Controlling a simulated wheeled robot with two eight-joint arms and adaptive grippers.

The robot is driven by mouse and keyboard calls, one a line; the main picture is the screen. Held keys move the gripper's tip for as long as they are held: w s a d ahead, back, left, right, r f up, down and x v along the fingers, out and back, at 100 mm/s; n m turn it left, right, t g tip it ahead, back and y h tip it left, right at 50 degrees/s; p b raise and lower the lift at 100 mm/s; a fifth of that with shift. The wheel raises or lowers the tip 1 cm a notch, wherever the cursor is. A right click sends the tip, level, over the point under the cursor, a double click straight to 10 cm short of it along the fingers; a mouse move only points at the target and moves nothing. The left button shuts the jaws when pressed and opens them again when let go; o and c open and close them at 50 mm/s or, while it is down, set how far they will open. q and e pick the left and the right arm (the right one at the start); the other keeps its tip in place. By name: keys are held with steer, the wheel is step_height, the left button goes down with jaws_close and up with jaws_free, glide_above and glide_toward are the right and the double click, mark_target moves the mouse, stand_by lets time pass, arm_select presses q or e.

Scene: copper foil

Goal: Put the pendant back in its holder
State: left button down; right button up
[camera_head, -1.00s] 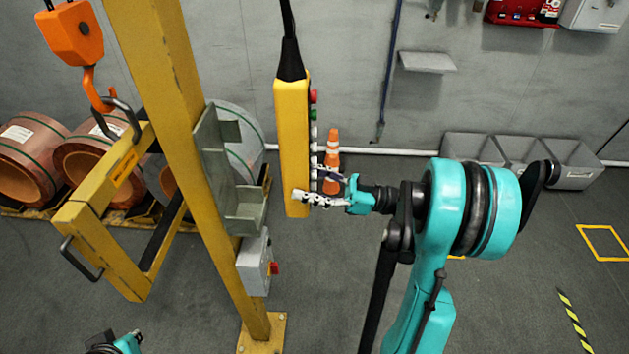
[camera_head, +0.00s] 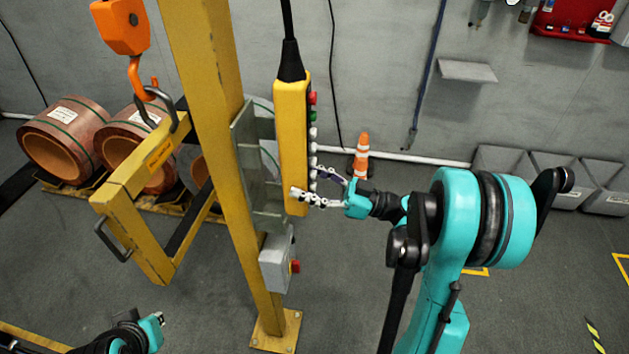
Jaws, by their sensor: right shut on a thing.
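The pendant (camera_head: 291,140) is a long yellow control box with a black cable boot on top and a row of buttons down its right side. It hangs upright. My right gripper (camera_head: 312,190) is shut on its lower end from the right. The holder (camera_head: 247,170) is a grey-green metal bracket on the yellow post, just left of the pendant. The pendant overlaps the holder's right edge in the picture; I cannot tell whether they touch. My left gripper (camera_head: 155,325) shows only partly at the bottom left; its fingers are not clear.
The yellow post (camera_head: 215,110) stands on a floor plate, with a grey switch box (camera_head: 276,262) below the holder. An orange hook (camera_head: 130,45) carries a yellow lifting frame (camera_head: 130,220) at left. Copper coils (camera_head: 62,140) lie behind. A traffic cone (camera_head: 361,158) stands near the wall.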

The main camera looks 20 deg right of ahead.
steer(key=shift+w+a+f+b, duration=0.45)
steer(key=shift+w+a+f, duration=0.15)
steer(key=shift+a, duration=0.3)
steer(key=shift+w+a+f+b, duration=0.5)
steer(key=shift+w+a+f, duration=0.1)
steer(key=shift+a, duration=0.3)
steer(key=shift+w+a+f+b, duration=0.45)
steer(key=shift+w+a+f, duration=0.15)
steer(key=shift+a, duration=0.3)
steer(key=o, duration=1.9)
steer(key=v, duration=1.2)
steer(key=shift+d, duration=0.1)
